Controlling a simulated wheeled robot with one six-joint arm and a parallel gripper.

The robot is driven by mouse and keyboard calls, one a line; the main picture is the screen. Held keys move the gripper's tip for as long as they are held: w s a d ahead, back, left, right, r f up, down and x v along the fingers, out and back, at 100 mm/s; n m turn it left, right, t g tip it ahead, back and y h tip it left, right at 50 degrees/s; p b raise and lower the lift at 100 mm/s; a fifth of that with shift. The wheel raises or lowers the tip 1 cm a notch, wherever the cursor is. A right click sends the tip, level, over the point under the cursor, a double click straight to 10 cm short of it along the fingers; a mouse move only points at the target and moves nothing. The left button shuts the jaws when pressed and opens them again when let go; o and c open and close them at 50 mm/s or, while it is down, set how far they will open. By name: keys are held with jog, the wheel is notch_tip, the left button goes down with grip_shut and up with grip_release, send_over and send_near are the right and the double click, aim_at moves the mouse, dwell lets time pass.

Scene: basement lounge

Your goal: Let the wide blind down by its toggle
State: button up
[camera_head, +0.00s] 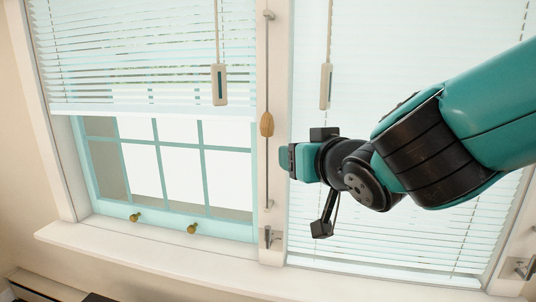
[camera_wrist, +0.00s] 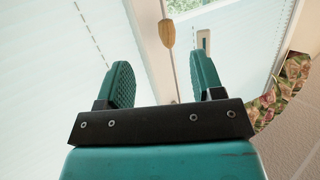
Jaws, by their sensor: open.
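Two slatted blinds show in the head view. The left blind (camera_head: 150,60) is partly raised, with its bottom edge above the lower panes. The right blind (camera_head: 400,60) hangs down to near the sill. I cannot tell which is the wider one. A pale toggle with a dark stripe (camera_head: 219,84) hangs on a cord before the left blind. Another pale toggle (camera_head: 326,86) hangs before the right blind. In the wrist view a striped toggle (camera_wrist: 203,42) shows beyond the right finger.
A wooden knob (camera_head: 266,124) sits on a thin rod along the post between the windows; it also shows in the wrist view (camera_wrist: 167,32). A metal latch (camera_head: 267,237) is lower on the post. The sill (camera_head: 150,252) runs below. Patterned fabric (camera_wrist: 285,90) is at the wrist view's right.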

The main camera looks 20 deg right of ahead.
aim_at(270, 122)
jog(key=w+t+p, duration=0.1)
jog(key=w+p, duration=0.4)
jog(key=w+a+r+p, duration=0.1)
jog(key=w+p, duration=0.5)
jog(key=w+r+t+p, duration=0.1)
jog(key=w+p, duration=0.4)
jog(key=p, duration=0.1)
jog(key=shift+w+a+r+n+t, duration=0.15)
jog(key=shift+w+r+n+t, duration=0.15)
jog(key=shift+w, duration=0.1)
jog(key=shift+w+f, duration=0.25)
jog(key=shift+w, duration=0.3)
